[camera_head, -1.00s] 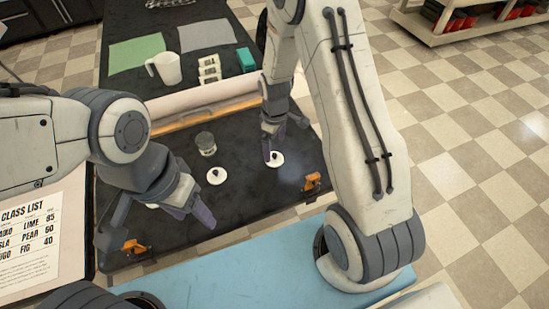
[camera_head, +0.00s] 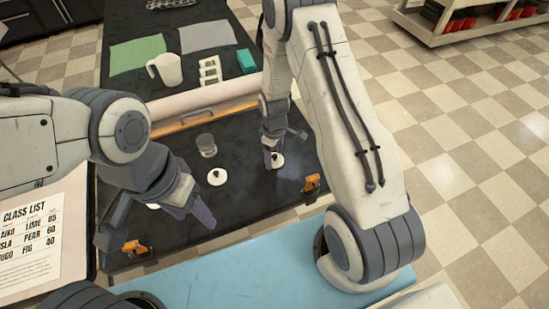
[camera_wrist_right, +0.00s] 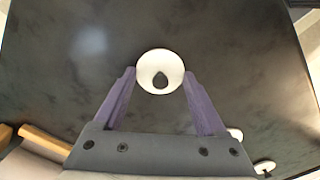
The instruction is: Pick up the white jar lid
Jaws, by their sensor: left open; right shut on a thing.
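A round white jar lid (camera_head: 279,161) with a dark knob is on the black mat at the right, partly hidden by my right gripper (camera_head: 272,159). In the right wrist view this lid (camera_wrist_right: 160,56) sits between the tips of the two purple fingers, and my right gripper (camera_wrist_right: 160,84) is shut on it. Whether it is lifted off the mat cannot be told. A second white lid (camera_head: 216,178) with a dark knob lies to its left. My left gripper (camera_head: 190,215) is open over the left front of the mat and partly hides another white disc (camera_head: 152,206).
A glass jar (camera_head: 206,146) with a dark top stands behind the second lid. Orange clamp-like items are at the mat's front left (camera_head: 134,247) and right (camera_head: 311,183). A white pitcher (camera_head: 165,69), cloths and a white rack (camera_head: 209,71) are farther back.

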